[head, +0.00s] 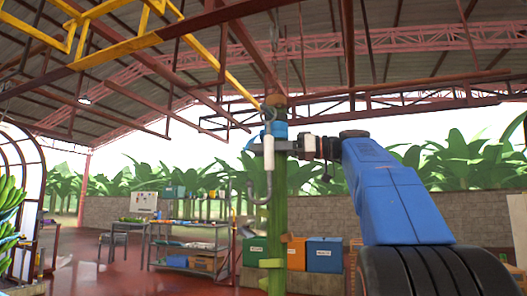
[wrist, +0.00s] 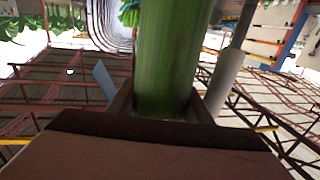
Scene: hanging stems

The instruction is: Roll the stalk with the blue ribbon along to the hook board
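The stalk (head: 278,215) is a thick green stem hanging upright in the middle of the head view. A blue ribbon (head: 279,130) is tied near its top. My gripper (head: 271,147) is at the stalk just below the ribbon, reaching in from the right. In the wrist view the stalk (wrist: 168,55) fills the gap between my two dark fingers (wrist: 160,106), which press close on both sides. A blue strip (wrist: 104,80), perhaps a ribbon end, shows left of it. I cannot pick out the hook board with certainty.
A grey hanging rod with a hook end (head: 262,186) is beside the stalk; a grey cylinder (wrist: 227,78) shows close by in the wrist view. Yellow rails (head: 120,45) run overhead. A shelf (head: 190,262), bins (head: 324,255) and green bananas (head: 10,205) stand behind. Red floor lies open at left.

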